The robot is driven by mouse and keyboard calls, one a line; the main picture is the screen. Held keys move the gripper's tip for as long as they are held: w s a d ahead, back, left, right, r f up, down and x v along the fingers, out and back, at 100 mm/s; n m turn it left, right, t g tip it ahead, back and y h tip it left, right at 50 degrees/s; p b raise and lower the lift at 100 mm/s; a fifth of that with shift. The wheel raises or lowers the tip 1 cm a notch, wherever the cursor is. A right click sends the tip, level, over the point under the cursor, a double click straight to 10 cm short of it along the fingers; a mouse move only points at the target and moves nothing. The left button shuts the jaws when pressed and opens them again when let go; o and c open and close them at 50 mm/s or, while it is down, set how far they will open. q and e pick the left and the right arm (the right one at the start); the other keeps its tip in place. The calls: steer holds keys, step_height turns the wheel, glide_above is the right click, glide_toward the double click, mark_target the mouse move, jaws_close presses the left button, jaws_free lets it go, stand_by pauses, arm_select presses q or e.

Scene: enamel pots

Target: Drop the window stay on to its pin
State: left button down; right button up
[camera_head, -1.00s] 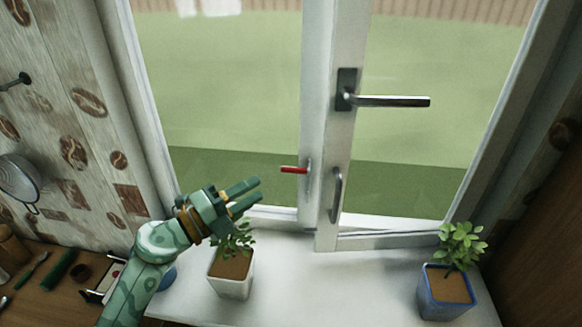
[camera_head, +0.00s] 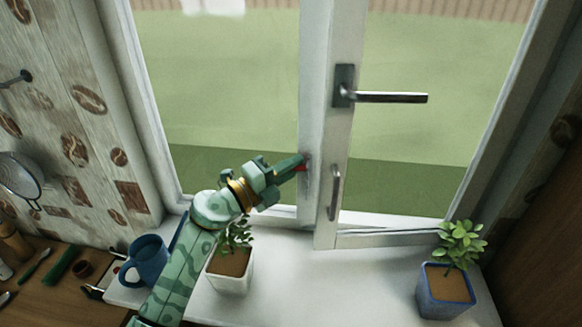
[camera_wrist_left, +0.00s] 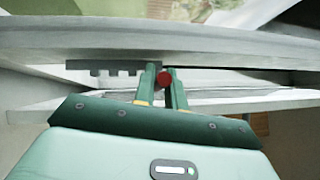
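The window stay's red grip (camera_head: 302,168) shows at the left window post in the head view, mostly covered by my left gripper (camera_head: 300,163). In the left wrist view the red grip (camera_wrist_left: 164,77) appears end-on as a round shape between the two green fingertips of my left gripper (camera_wrist_left: 161,72). The fingers sit close against both sides of it and look shut on it. A grey bar with notches (camera_wrist_left: 115,68) lies left of the fingers, along the frame. I cannot make out the pin. My right gripper is not in view.
A white pot with a plant (camera_head: 230,268) stands on the sill below my left arm. A blue mug (camera_head: 149,262) is to its left. A blue pot with a plant (camera_head: 446,290) stands at the right. A window handle (camera_head: 385,97) projects from the window.

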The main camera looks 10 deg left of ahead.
arm_select(q)
steer(key=s+f+m, duration=0.1)
steer(key=s+f, duration=0.3)
steer(key=s, duration=0.2)
steer(key=shift+t+h+b, duration=0.4)
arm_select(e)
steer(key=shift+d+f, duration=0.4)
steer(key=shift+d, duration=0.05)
arm_select(q)
steer(key=shift+s+f, duration=0.1)
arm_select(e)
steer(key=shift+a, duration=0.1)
arm_select(q)
steer(key=c, duration=1.5)
jaws_free()
steer(key=shift+o, duration=0.2)
